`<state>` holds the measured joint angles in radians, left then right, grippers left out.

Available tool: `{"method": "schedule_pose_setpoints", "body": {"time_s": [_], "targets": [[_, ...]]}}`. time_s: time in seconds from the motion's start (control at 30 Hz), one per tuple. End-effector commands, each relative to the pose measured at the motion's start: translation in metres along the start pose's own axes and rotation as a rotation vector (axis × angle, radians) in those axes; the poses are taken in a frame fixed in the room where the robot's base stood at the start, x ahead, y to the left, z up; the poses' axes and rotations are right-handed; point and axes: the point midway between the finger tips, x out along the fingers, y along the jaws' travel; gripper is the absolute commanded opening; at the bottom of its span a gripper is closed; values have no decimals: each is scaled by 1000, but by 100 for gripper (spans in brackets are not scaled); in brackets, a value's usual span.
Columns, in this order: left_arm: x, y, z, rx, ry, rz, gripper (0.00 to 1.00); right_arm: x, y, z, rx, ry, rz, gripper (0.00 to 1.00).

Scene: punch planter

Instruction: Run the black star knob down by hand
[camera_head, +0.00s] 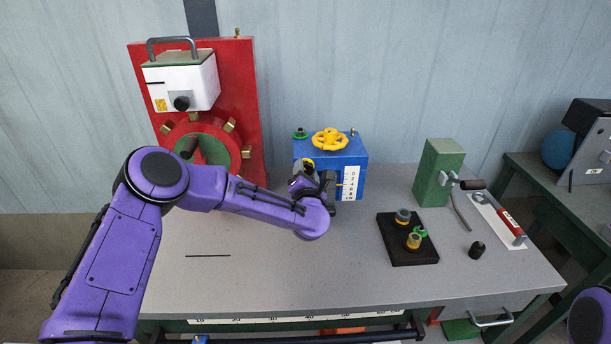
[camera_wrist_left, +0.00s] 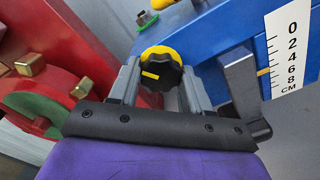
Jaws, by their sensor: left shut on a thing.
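The black star knob (camera_wrist_left: 161,75) shows in the left wrist view, with a yellow collar behind it and a yellow mark on its face. It is at the side of the blue box (camera_head: 305,149), which also shows in the left wrist view (camera_wrist_left: 225,42). My left gripper (camera_wrist_left: 158,84) is shut on the knob, one grey finger on each side. In the head view my left gripper (camera_head: 314,178) is in front of the blue box and mostly hides the knob. My right gripper is out of view.
A white scale (camera_head: 350,183) is on the box front, and a yellow handwheel (camera_head: 329,139) is on top. A red machine (camera_head: 243,95) stands left. A black tray (camera_head: 398,256) with small parts and a green block (camera_head: 438,172) are right. The bench front is mostly clear.

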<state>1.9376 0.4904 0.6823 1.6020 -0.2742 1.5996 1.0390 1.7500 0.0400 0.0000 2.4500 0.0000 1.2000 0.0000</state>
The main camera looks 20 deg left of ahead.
Motion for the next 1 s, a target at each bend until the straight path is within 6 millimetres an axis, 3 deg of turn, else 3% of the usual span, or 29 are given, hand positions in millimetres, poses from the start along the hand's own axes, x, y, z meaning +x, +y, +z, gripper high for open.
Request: {"method": "schedule_pose_setpoints", "body": {"time_s": [0.6, 1.0], "targets": [[-1, -1, 1, 574, -5, -1, 18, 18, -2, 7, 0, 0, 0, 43], [-1, -1, 1, 814, -4, -2, 18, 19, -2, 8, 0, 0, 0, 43]]}}
